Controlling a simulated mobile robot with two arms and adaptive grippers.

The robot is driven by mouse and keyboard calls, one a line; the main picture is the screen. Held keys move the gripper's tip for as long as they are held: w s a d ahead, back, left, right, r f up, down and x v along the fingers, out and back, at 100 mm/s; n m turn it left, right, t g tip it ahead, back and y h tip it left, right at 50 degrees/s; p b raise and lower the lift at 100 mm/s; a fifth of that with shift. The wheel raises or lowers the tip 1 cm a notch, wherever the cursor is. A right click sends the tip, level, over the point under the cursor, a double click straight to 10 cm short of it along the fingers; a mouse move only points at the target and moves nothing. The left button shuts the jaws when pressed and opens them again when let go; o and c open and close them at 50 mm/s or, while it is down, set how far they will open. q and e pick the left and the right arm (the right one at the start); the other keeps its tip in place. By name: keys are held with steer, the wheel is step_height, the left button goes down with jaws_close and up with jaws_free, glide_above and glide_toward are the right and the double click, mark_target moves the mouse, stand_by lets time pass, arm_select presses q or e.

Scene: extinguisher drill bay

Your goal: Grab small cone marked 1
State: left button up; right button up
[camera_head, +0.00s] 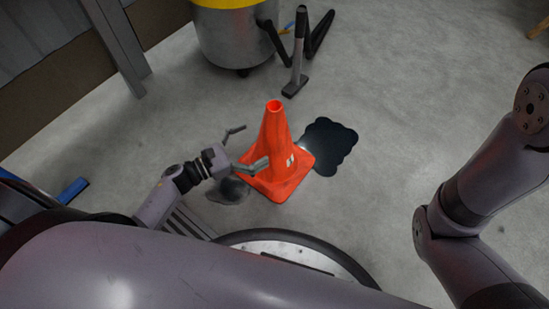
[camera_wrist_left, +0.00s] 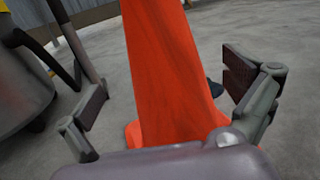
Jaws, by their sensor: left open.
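One orange cone (camera_head: 272,150) stands upright on the concrete floor near the middle of the head view, with a small pale mark near its base that I cannot read. It also fills the middle of the left wrist view (camera_wrist_left: 165,70). My left gripper (camera_head: 243,149) is open, with its fingers reaching toward the cone from the left. In the left wrist view one finger is on each side of the cone, with gaps showing. The cone's lower part is partly hidden by the gripper body there. My right arm shows at the right, but its gripper is out of view.
A dark puddle (camera_head: 329,145) lies right of the cone, and a smaller dark patch (camera_head: 228,190) lies under my left gripper. A metal vacuum drum (camera_head: 234,40) with a black hose and floor nozzle (camera_head: 296,84) stands behind. Floor to the right is clear.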

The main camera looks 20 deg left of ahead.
mark_target(275, 140)
arm_select(q)
steer(key=shift+w+d, duration=0.5)
steer(key=b+x, duration=0.2)
steer(key=x, duration=0.2)
steer(key=shift+d+b, duration=0.2)
steer(key=shift+b, duration=0.15)
steer(key=shift+w+d+r, duration=0.1)
steer(key=shift+w+d, duration=0.2)
steer(key=shift+c, duration=0.5)
steer(key=c, duration=1.9)
steer(key=shift+c, duration=0.2)
steer(key=shift+r, duration=0.15)
